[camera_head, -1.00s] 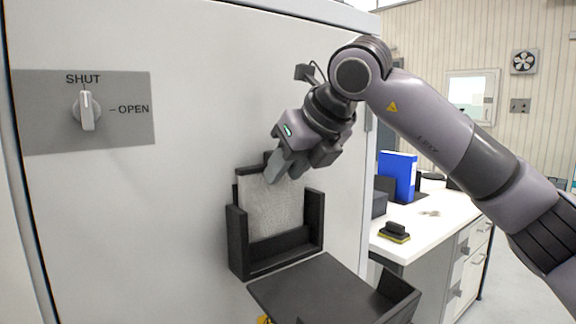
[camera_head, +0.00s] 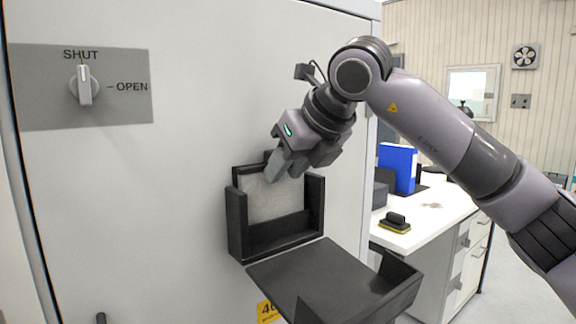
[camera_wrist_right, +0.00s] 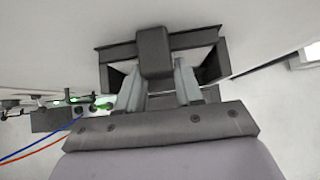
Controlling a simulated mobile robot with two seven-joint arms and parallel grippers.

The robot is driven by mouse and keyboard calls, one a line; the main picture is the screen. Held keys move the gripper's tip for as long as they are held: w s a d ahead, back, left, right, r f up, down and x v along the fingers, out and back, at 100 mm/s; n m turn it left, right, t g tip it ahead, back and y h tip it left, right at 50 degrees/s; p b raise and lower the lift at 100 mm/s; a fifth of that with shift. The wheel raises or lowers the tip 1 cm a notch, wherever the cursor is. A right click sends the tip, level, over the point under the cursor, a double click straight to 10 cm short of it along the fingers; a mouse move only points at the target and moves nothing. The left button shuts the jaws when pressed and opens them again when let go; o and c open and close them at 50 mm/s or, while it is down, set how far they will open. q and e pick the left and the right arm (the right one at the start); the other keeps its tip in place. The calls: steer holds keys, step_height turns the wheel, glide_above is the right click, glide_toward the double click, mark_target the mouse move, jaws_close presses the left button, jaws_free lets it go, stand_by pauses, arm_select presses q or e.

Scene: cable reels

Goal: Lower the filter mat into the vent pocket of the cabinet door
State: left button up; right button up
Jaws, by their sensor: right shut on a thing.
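The filter mat (camera_head: 275,197) is a pale grey textured sheet with a dark top edge. It stands upright in the black vent pocket (camera_head: 237,228) on the cabinet door (camera_head: 190,110). Its lower part is between the pocket's side walls, and its top edge stands a little above them. In the right wrist view, the fingers (camera_wrist_right: 158,88) are on either side of a dark block above the pocket's frame (camera_wrist_right: 110,52). My left gripper is out of view.
A black flap or tray (camera_head: 325,278) juts out below the pocket. A rotary knob (camera_head: 84,84) on the door points to SHUT. A white bench (camera_head: 425,215) at the right bears a blue binder (camera_head: 397,168) and a black-and-yellow block (camera_head: 395,223).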

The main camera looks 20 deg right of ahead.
steer(key=o, duration=1.7)
steer(key=shift+r, duration=0.1)
steer(key=p+v, duration=0.1)
steer(key=v, duration=0.7)
stand_by(0.3)
